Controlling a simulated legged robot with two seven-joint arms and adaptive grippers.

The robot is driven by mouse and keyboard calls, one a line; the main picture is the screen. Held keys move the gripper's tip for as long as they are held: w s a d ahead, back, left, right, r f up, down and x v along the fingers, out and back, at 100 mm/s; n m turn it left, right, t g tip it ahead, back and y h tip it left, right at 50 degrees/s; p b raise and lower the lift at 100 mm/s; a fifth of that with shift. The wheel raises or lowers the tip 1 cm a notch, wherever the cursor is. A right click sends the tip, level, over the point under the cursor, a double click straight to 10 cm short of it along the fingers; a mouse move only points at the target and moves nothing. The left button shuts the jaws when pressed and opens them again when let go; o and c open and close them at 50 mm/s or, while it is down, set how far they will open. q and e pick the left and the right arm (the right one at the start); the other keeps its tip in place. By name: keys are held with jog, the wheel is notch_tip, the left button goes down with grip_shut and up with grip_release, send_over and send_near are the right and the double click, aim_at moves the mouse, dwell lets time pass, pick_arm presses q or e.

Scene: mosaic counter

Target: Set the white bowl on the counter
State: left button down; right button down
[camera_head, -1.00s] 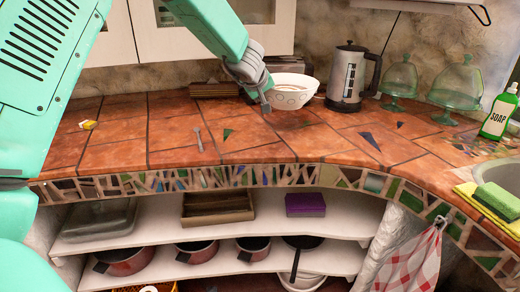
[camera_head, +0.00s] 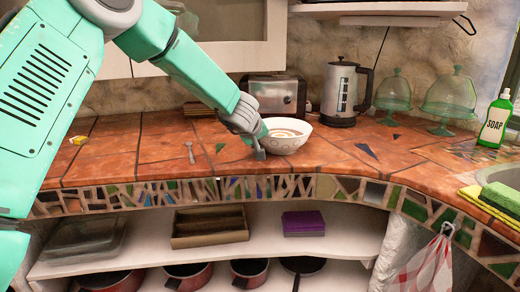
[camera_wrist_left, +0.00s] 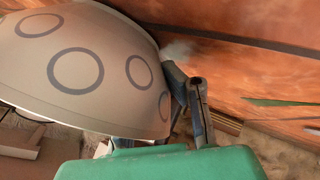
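The white bowl (camera_head: 286,143), with grey rings on its outside, is upright over the counter (camera_head: 165,171), left of the kettle. My left gripper (camera_head: 258,150) is at the bowl's left side, fingers pointing down, and appears shut on its wall. In the left wrist view the bowl (camera_wrist_left: 75,70) fills the left part, and the gripper fingers (camera_wrist_left: 187,103) are against its edge. I cannot tell whether the bowl's base touches the counter. My right gripper is not in view.
A toaster (camera_head: 275,93) and kettle (camera_head: 341,95) stand behind; glass domes (camera_head: 448,97) and a soap bottle (camera_head: 495,120) are to the right. The counter's front edge (camera_head: 180,192) is close, with shelves below.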

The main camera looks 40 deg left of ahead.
pick_arm(q)
jog(key=shift+w+d+r, duration=0.15)
jog(key=shift+d+r, duration=0.05)
jog(key=shift+a+f, duration=0.25)
jog(key=shift+a, duration=0.1)
jog(key=c, duration=1.7)
grip_release()
jog(key=shift+a+f, duration=0.15)
jog(key=shift+a, duration=0.1)
jog(key=shift+c, duration=0.2)
jog(key=shift+s+a+f, duration=0.1)
jog(key=shift+s+a, duration=0.05)
jog(key=shift+s, duration=0.05)
jog(key=shift+d+r, duration=0.35)
jog(key=p+v, duration=0.2)
jog(key=v, duration=1)
jog(key=shift+p, duration=0.35)
jog(key=shift+a+f, duration=0.1)
jog(key=shift+f, duration=0.1)
